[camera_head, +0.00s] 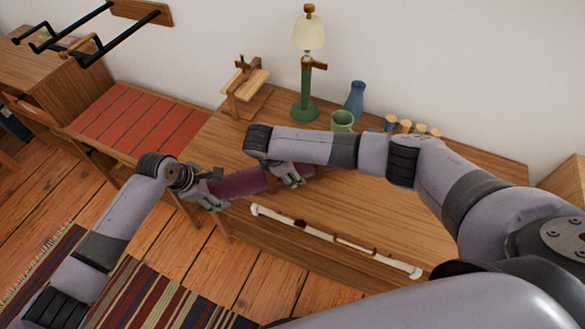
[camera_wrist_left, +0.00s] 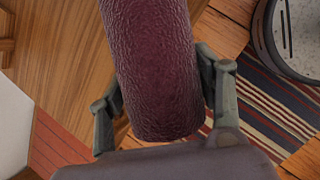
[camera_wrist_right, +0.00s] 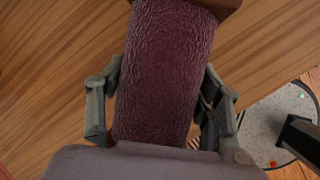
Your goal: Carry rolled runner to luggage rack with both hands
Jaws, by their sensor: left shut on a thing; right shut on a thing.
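The rolled runner (camera_head: 240,184) is a dark maroon, textured roll with brown bands. It is held lengthwise between my two hands, over the front left part of the wooden desk. My left gripper (camera_head: 212,190) is shut around its left end; the roll fills the fingers in the left wrist view (camera_wrist_left: 155,70). My right gripper (camera_head: 290,175) is shut around its right part, and the roll also shows between the fingers in the right wrist view (camera_wrist_right: 165,65). The low wooden stand with red slats, apparently the luggage rack (camera_head: 140,122), is left of the desk, its top bare.
The desk (camera_head: 470,165) carries a green lamp (camera_head: 306,75), a blue vase (camera_head: 355,98), a green mug (camera_head: 342,121), a wooden stand (camera_head: 243,88) and several small cylinders. A white rod (camera_head: 335,238) lies along its front. A striped rug (camera_head: 150,295) covers the floor. Black wall hooks (camera_head: 90,45) project at upper left.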

